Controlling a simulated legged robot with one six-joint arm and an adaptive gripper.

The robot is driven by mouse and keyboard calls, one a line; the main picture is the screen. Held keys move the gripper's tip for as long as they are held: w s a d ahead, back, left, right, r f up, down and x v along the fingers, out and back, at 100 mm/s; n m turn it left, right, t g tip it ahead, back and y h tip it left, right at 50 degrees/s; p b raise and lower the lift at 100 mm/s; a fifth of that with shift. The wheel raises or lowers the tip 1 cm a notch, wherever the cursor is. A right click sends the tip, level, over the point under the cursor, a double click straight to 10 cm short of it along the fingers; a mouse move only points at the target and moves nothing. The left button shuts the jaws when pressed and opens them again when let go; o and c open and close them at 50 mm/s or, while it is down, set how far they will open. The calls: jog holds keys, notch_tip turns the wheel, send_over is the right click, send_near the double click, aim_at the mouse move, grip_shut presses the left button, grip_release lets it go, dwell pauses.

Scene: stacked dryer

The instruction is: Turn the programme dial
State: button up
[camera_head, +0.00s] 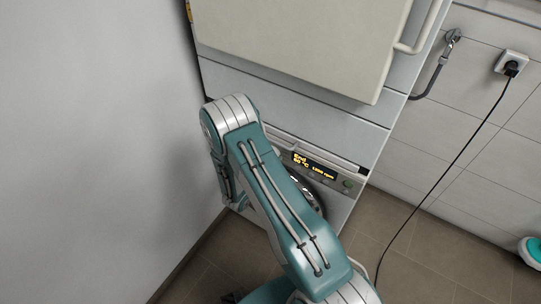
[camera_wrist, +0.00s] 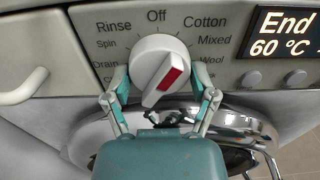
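The programme dial (camera_wrist: 159,66) is a round white knob with a red mark on its raised grip bar, in the middle of the wrist view. The grip bar slants from upper right to lower left. Labels around it include Rinse, Off, Cotton, Mixed, Wool, Spin and Drain. My gripper (camera_wrist: 160,98) has its fingers apart, one on each side of the dial's lower half. Whether the fingertips touch the dial I cannot tell. In the head view, my arm hides the dial and gripper.
The display (camera_wrist: 284,34) right of the dial reads "End 60 °C"; it also shows in the head view (camera_head: 315,166). A drawer handle (camera_wrist: 22,88) is at left. A round chrome door (camera_wrist: 250,125) lies below. A black cable (camera_head: 440,185) hangs at right.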

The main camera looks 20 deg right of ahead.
jog(key=shift+w+r+n, duration=0.1)
jog(key=shift+w+n, duration=0.05)
jog(key=shift+n, duration=0.35)
dwell(0.4)
jog(key=shift+n, duration=2.3)
jog(key=o, duration=1)
jog(key=shift+o, duration=0.2)
